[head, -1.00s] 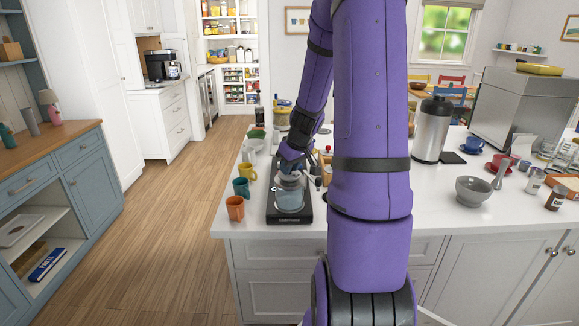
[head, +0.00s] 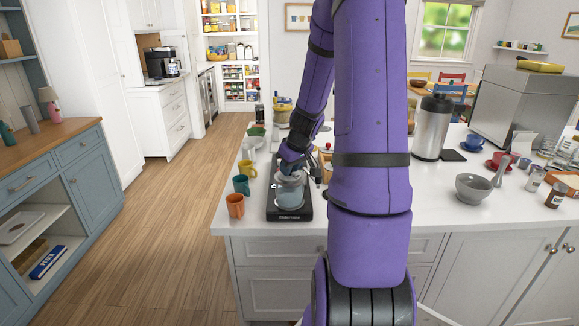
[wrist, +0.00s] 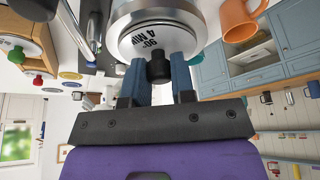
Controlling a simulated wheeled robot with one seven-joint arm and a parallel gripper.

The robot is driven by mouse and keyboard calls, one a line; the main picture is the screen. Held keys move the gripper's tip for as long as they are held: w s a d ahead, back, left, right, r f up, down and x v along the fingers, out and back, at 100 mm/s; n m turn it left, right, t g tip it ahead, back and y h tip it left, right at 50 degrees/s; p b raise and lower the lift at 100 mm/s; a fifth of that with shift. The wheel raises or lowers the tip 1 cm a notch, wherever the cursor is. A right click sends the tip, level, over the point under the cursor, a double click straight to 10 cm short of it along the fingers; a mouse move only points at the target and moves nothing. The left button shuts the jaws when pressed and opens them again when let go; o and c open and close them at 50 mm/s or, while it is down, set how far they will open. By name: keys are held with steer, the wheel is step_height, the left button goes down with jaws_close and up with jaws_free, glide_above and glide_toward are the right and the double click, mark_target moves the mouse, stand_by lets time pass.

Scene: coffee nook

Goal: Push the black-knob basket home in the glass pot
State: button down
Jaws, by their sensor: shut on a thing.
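The glass pot (head: 289,193) stands on a black scale-like base (head: 289,213) near the left end of the white island. In the head view my gripper (head: 292,163) is directly above the pot, and the arm partly covers it. In the wrist view my gripper (wrist: 158,80) has its two blue fingers shut on the black knob (wrist: 159,69). The knob joins the basket's round pale top (wrist: 152,37), marked "4 MIN". A bright metallic rim surrounds that top. How deep the basket sits in the pot is hard to tell.
Orange (head: 235,205), teal (head: 241,185) and yellow (head: 247,170) mugs stand close to the left of the base. A steel dispenser (head: 433,128), grey bowl (head: 472,187) and large steel machine (head: 522,105) are to the right.

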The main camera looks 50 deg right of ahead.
steer(key=c, duration=0.9)
jaws_free()
steer(key=v, duration=1)
steer(key=shift+s+r, duration=0.2)
steer(key=shift+r, duration=0.15)
steer(key=shift+a, duration=0.15)
